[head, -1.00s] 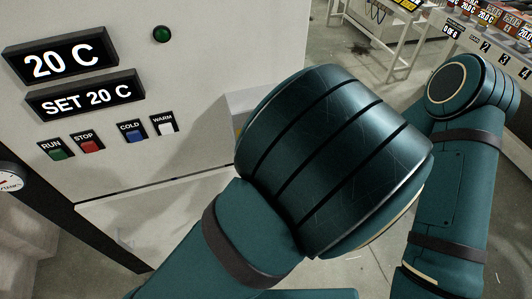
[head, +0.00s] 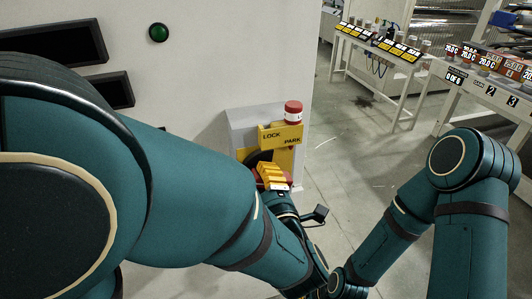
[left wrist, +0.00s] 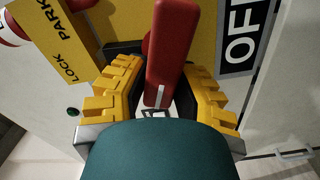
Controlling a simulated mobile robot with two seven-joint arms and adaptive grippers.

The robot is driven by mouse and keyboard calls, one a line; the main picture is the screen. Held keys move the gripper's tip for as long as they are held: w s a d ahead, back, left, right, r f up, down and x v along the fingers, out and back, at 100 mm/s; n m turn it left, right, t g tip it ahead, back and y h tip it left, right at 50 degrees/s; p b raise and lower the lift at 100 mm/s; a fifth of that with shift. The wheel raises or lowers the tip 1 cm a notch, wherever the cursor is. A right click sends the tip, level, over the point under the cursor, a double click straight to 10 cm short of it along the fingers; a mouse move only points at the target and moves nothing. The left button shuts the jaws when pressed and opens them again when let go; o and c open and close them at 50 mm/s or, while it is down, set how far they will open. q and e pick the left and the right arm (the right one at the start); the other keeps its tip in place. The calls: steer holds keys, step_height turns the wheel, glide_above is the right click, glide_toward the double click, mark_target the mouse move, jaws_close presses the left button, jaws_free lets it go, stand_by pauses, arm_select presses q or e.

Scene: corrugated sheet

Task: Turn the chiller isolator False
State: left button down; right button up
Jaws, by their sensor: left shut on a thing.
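The chiller isolator (head: 240,122) is a grey box with a yellow plate and black disc on the white cabinet's right side. Its red handle (left wrist: 172,45) bears a white line and stands upright in the left wrist view, left of the OFF label (left wrist: 243,38). My left gripper (head: 272,176), with yellow fingers, is shut on the handle and hides most of it in the head view. In the left wrist view, the fingers (left wrist: 161,100) lie on both sides of the handle. My right arm shows at the right, but its gripper is out of view.
A yellow LOCK PARK plate (head: 281,135) holds a red-and-white item (head: 293,112) just above the handle. Two displays (head: 52,44) on the cabinet are dark. A green lamp (head: 158,33) sits beside them. Open floor and tables (head: 385,45) lie to the right.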

arm_select(q)
steer(key=shift+a+f+n, duration=0.1)
steer(key=shift+f+n, duration=0.05)
steer(key=shift+n, duration=0.8)
steer(key=shift+f+n, duration=0.15)
steer(key=shift+n, duration=0.8)
steer(key=c, duration=0.7)
jaws_free()
steer(key=shift+w, duration=0.1)
steer(key=shift+c, duration=0.2)
steer(key=v, duration=1.2)
